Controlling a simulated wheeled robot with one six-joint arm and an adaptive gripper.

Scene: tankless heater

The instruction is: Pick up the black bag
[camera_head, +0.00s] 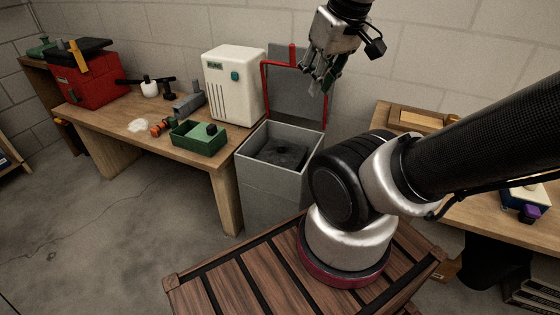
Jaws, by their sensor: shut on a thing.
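My gripper (319,82) hangs fingers down at the top of the view, in front of the raised lid and above the grey bin (262,188). Its fingers are closed together on something small that I cannot make out. A dark, low shape (284,153) lies inside the open bin, below my gripper and apart from it; it may be the black bag. Another black shape (494,264) is under the right-hand table, partly hidden. I cannot tell for sure which one is the black bag.
The bin's lid (292,92), with a red frame, stands open behind it. The left workbench (108,124) carries a red toolbox (88,82), a white heater (234,85), a green tray (198,139) and small tools. The right table (470,215) is partly behind my arm.

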